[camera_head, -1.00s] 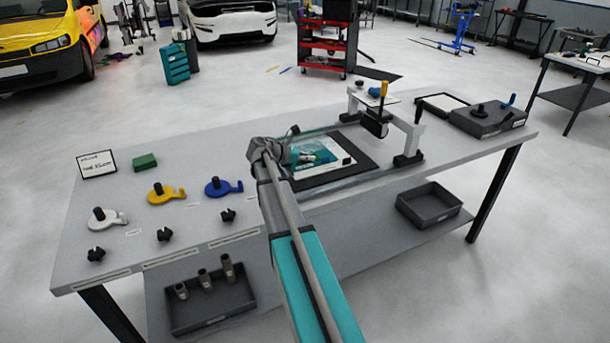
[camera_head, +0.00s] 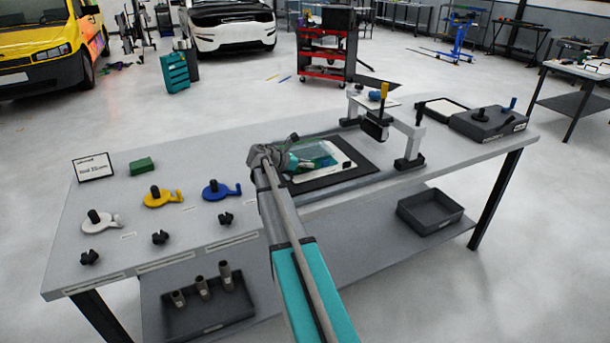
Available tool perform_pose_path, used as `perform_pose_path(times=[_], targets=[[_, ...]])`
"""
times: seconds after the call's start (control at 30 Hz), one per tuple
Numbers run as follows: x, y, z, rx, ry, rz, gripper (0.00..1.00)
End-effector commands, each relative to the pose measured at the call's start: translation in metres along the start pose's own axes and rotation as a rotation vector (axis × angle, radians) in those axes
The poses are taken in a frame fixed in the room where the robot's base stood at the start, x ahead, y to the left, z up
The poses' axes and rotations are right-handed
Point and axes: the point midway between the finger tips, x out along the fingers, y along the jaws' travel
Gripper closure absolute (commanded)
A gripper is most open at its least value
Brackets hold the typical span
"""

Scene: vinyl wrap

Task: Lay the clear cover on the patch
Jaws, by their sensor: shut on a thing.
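The patch (camera_head: 325,158), a sheet with green, blue and pale areas, lies on a black mat (camera_head: 362,168) at the middle of the bench. My gripper (camera_head: 305,163) is low over the left part of the patch, partly hidden by my wrist. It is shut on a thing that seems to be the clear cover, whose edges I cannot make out. I cannot tell whether the cover touches the patch.
A grey bridge-like stand (camera_head: 412,140) with a yellow handle is right of the mat. A dark box (camera_head: 488,124) stands at the bench's right end. White (camera_head: 103,222), yellow (camera_head: 160,197) and blue (camera_head: 220,190) handled discs lie to the left.

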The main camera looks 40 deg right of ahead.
Motion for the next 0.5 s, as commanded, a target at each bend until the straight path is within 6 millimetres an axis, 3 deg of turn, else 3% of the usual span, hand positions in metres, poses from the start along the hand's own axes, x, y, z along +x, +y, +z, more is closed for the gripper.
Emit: perform_pose_path(times=[0.2,0.5], targets=[[0.008,-0.001,-0.02,0.0,0.0,0.0,1.0],[0.009,-0.001,-0.024,0.0,0.0,0.001,1.0]])
